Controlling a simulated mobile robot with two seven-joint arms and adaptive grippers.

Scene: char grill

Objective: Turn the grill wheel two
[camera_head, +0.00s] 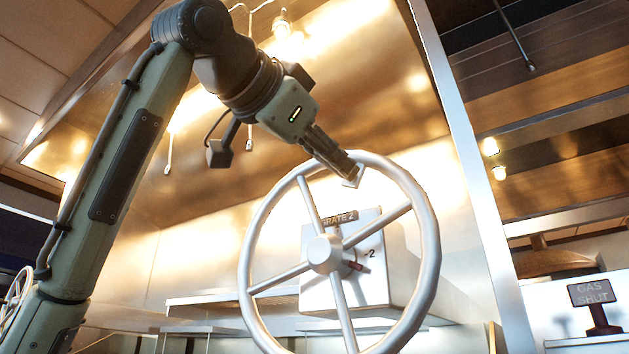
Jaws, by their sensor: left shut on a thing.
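The grill wheel two (430,236) is a large silver handwheel with several spokes and a round hub, right of centre in the head view. Behind it is a pale box with a "GRATE 2" label (340,217) and a red pointer (355,266) beside a "2" mark. My left gripper (352,174) reaches in from the upper left and is shut on the wheel's rim at its top. The gripper hides part of the rim there. My right gripper does not show.
Another wheel (17,296) shows at the far left edge, partly behind my left arm. Steel shelves (230,302) lie behind the wheel. A metal post (470,150) stands to the right.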

